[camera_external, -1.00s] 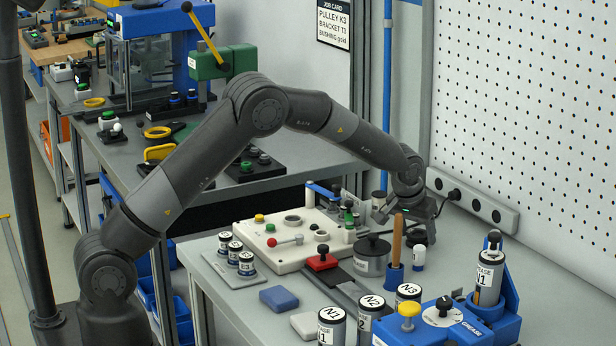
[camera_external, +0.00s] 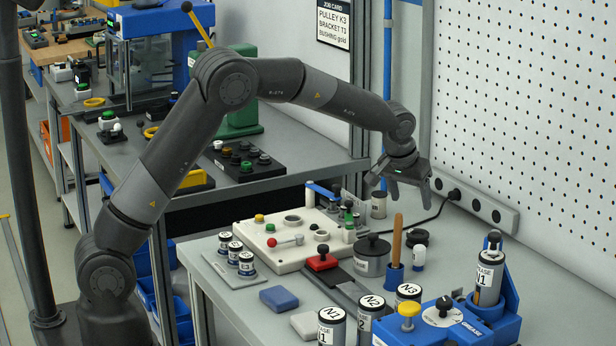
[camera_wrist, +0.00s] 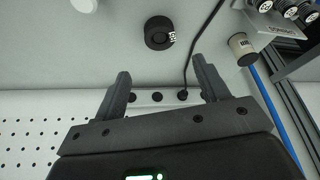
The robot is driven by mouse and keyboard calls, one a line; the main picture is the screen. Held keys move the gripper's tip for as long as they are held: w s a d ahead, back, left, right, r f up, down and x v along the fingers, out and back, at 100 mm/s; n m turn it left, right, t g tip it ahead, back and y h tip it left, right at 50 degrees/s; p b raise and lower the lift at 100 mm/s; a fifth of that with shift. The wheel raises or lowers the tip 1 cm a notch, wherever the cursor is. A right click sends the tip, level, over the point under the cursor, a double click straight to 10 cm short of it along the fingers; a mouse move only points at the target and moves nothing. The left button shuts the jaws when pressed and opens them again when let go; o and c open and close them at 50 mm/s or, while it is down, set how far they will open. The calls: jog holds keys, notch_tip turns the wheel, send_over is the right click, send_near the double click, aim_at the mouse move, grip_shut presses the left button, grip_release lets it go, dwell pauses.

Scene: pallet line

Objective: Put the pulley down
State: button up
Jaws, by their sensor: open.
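The pulley (camera_external: 417,238), a dark round part, lies on the grey bench near the wall, behind the wooden-handled tool. In the wrist view the pulley (camera_wrist: 158,33) shows a small white label on its side and stands on the bare bench top, clear of my fingers. My gripper (camera_external: 398,184) hangs above the bench, up and to the left of the pulley in the outside view. Its two fingers (camera_wrist: 161,72) are apart with nothing between them.
A labelled canister (camera_external: 378,206) stands at the back. A black cable (camera_external: 436,210) runs from the wall socket strip (camera_external: 475,200) across the bench.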

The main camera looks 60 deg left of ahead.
jog(key=s+r+m+h, duration=0.1)
jog(key=s+r, duration=0.4)
jog(key=s, duration=0.3)
jog(key=s+a+r, duration=0.1)
jog(key=s+r, duration=0.4)
jog(key=s, duration=0.3)
jog(key=s+r+m+h, duration=0.1)
jog(key=s+r, duration=0.3)
jog(key=s, duration=0.3)
jog(key=s+d+f+m+t, duration=0.1)
jog(key=s+f+m, duration=0.1)
jog(key=s, duration=2.1)
jog(key=shift+f, duration=0.3)
jog(key=shift+o, duration=0.4)
jog(key=shift+s, duration=0.1)
